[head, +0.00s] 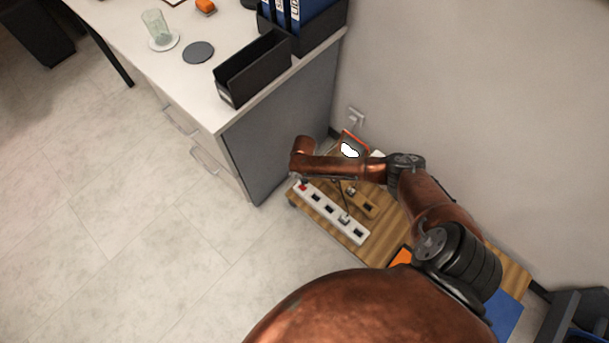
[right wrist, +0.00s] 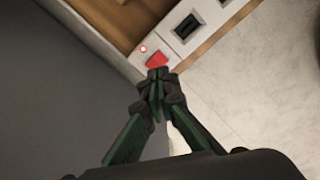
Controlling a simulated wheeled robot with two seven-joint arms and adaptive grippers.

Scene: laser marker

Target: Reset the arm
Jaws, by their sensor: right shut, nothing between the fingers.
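My right arm (head: 340,168) reaches from the lower right over a low wooden surface (head: 350,240). My right gripper (right wrist: 156,80) is shut and empty in the right wrist view. Its fingertips appear right beside the red switch (right wrist: 157,60) of a white power strip (right wrist: 211,12). I cannot tell whether they touch it. A small red light (right wrist: 143,48) shows next to the switch. In the head view the power strip (head: 328,212) lies along the surface's front edge, with the red switch (head: 303,186) at its left end. The wrist hides most of the gripper there. My left gripper is not in view.
A white desk (head: 120,25) with a grey side panel (head: 285,120) stands left of the wooden surface. It holds a black box (head: 252,68), a glass (head: 156,25) and blue binders (head: 310,10). A wall (head: 470,100) rises behind. The floor (head: 120,230) at left is clear.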

